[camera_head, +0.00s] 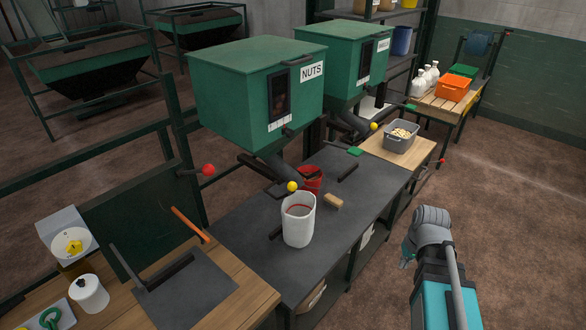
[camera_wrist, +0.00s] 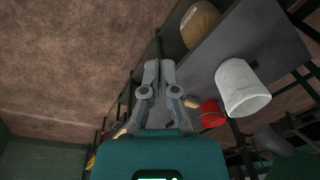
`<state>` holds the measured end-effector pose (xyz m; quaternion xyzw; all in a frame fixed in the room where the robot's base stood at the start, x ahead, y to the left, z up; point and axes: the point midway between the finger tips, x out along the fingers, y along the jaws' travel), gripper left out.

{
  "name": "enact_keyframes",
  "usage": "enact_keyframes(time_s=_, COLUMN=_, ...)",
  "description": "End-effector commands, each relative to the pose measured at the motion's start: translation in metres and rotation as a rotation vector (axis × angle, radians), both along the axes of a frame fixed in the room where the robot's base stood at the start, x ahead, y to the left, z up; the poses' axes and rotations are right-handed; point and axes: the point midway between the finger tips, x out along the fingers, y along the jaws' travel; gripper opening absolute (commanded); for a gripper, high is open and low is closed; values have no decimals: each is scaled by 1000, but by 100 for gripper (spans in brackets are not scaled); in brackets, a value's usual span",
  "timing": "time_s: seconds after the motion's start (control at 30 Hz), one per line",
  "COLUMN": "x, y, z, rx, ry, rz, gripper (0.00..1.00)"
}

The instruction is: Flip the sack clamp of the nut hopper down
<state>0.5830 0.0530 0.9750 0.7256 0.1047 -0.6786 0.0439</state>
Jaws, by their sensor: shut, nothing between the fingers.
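The nut hopper (camera_head: 255,85) is a green box labelled NUTS, with a dark sloping spout (camera_head: 277,168) at its lower front. A yellow-knobbed lever (camera_head: 292,186) sits at the spout's mouth. A red-knobbed lever (camera_head: 208,170) sticks out to the hopper's left. I cannot tell for sure which part is the sack clamp. A white sack-like container (camera_head: 299,222) stands on the dark bench below the spout; it also shows in the wrist view (camera_wrist: 241,88). My gripper (camera_head: 406,254) is shut and empty, over the floor right of the bench, apart from the hopper. Its closed fingers show in the wrist view (camera_wrist: 159,70).
The dark bench (camera_head: 250,225) holds a red bucket (camera_head: 309,180) and a wooden-backed brush (camera_head: 333,201). A second green hopper (camera_head: 342,65) stands behind. A grey bin (camera_head: 401,136) sits on the wooden bench end. The floor at right (camera_head: 510,220) is clear.

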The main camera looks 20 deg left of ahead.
Motion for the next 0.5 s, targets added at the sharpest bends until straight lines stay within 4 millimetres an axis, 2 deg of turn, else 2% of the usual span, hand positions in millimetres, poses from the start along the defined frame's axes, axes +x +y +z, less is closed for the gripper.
enact_keyframes(time_s=0.03, x=13, y=14, z=21, rx=15, ry=-15, rz=43, gripper=0)
enact_keyframes(time_s=0.27, x=50, y=76, z=70, rx=96, ry=-87, rz=245, gripper=0)
enact_keyframes(time_s=0.5, x=81, y=147, z=122, rx=178, ry=-170, rz=448, gripper=0)
